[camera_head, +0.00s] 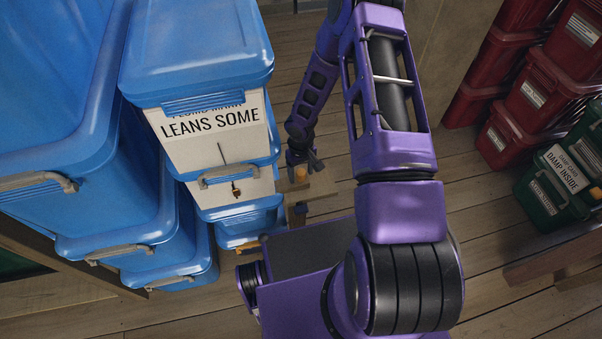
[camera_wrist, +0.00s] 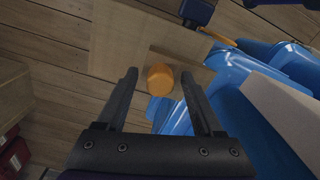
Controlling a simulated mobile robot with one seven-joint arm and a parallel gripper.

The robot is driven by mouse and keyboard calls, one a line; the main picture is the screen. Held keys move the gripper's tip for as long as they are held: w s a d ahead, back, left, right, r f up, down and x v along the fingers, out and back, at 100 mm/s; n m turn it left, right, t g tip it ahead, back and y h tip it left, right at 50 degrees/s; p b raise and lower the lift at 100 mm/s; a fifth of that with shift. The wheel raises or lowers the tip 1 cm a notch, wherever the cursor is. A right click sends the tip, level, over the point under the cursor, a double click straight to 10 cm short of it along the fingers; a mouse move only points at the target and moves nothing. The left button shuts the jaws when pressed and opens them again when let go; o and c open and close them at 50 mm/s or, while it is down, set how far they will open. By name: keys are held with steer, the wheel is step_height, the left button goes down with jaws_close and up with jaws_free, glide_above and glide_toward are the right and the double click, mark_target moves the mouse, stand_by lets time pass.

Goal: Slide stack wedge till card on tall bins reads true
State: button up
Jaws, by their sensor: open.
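A tall stack of blue bins (camera_head: 205,60) stands left of my arm. Its white card (camera_head: 185,145) reads "LEANS SOME"; the line above is partly hidden by the lid rim. A dark pointer and a small plumb bob (camera_head: 236,188) show below the words. My gripper (camera_head: 303,166) is low, right of the stack, its fingers open. In the wrist view, a round orange knob (camera_wrist: 160,80) shows between the fingertips, apparently ungripped, in front of a pale wooden piece (camera_wrist: 120,45). Whether these belong to the wedge is unclear. A small orange piece (camera_head: 248,247) lies by the stack's foot.
More blue bins (camera_head: 110,215) crowd the left. Red bins (camera_head: 535,90) and dark green bins (camera_head: 550,190), one with a "DAMP INSIDE" card, stand at the right. A wooden beam (camera_head: 555,250) lies lower right. Plank floor is clear between my arm and the red bins.

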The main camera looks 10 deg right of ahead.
steer(key=shift+f, duration=0.15)
jaws_close()
stand_by(1.4)
